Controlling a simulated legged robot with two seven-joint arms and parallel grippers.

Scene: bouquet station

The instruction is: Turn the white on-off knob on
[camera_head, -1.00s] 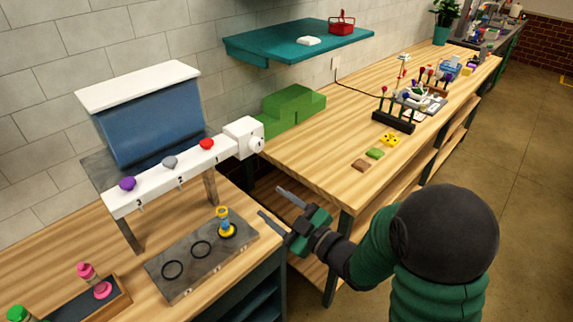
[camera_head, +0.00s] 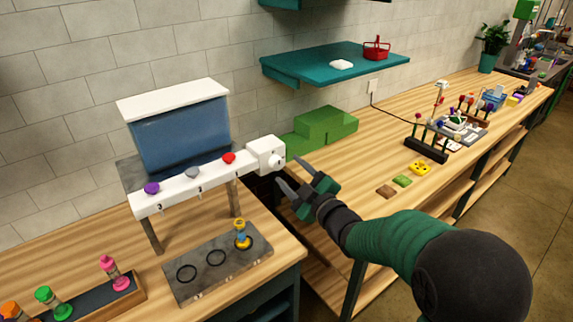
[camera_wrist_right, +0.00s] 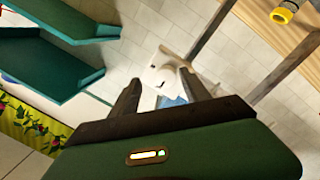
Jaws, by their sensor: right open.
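The white on-off knob (camera_head: 277,159) sits on a white box (camera_head: 259,152) at the right end of the dispenser's white front rail. In the right wrist view the knob (camera_wrist_right: 167,77) shows ahead, between and beyond the fingertips. My right gripper (camera_head: 299,175) is open and empty, just right of and below the knob in the head view, apart from it. In the right wrist view its two fingers (camera_wrist_right: 166,92) are spread. My left gripper is not in view.
The dispenser rail carries purple (camera_head: 152,188), grey (camera_head: 192,172) and red (camera_head: 229,158) knobs. Below, a grey plate (camera_head: 211,278) has ring marks and a yellow-blue bottle (camera_head: 241,235). Green blocks (camera_head: 326,128) stand behind the gripper. A teal shelf (camera_head: 330,66) hangs above.

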